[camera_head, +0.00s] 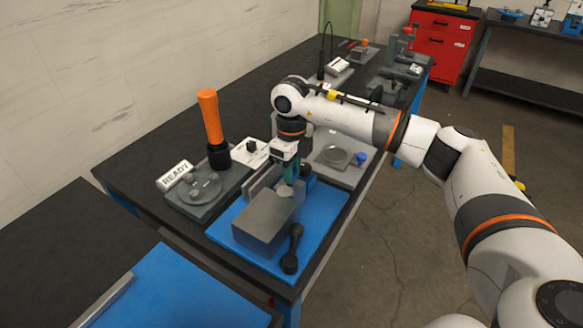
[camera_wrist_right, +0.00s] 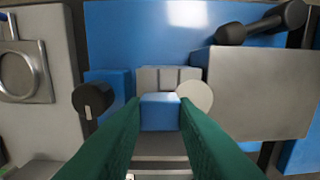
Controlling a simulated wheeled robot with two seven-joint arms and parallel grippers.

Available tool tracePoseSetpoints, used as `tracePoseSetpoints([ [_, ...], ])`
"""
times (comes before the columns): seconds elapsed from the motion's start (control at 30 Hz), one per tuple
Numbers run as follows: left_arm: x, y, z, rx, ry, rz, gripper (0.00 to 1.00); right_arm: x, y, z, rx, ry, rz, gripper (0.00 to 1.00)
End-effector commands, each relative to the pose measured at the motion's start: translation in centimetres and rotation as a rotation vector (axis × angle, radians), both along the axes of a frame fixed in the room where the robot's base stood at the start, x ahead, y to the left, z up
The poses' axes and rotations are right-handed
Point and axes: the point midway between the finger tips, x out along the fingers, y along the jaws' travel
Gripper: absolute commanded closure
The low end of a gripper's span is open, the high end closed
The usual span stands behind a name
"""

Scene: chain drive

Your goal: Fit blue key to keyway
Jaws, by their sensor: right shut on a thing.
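My right gripper (camera_head: 291,178) is over the blue mat on the bench, pointing down. In the right wrist view its green fingers (camera_wrist_right: 160,108) are shut on a small blue block, the blue key (camera_wrist_right: 160,116). Just beyond the key is a light grey slotted piece (camera_wrist_right: 168,76). I cannot tell whether this is the keyway or whether the key touches it. A pale round disc (camera_wrist_right: 195,95) sits beside the right fingertip and also shows in the head view (camera_head: 285,190). My left gripper is not in view.
A large grey block (camera_head: 263,222) and a black handle (camera_head: 292,250) are on the blue mat (camera_head: 225,240). An orange-handled tool (camera_head: 210,115) stands by the READY sign (camera_head: 175,175). A dark knob (camera_wrist_right: 93,98) is left of the fingers.

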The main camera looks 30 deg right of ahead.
Motion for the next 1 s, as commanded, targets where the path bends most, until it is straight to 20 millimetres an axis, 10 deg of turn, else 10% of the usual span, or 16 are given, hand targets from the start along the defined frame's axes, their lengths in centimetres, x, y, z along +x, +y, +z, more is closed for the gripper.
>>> tracePoseSetpoints([
  [0.33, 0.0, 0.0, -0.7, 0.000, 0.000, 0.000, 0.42, 0.0, 0.0, -0.9, 0.000, 0.000, 0.000, 1.00],
  [0.37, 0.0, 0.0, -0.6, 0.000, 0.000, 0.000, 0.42, 0.0, 0.0, -0.8, 0.001, -0.001, 0.000, 0.70],
  [0.5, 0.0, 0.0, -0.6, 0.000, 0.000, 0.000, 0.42, 0.0, 0.0, -0.8, 0.000, 0.000, 0.000, 0.50],
  [1.0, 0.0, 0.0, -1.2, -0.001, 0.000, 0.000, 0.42, 0.1, 0.0, 1.9, 0.002, -0.005, 0.001, 0.50],
])
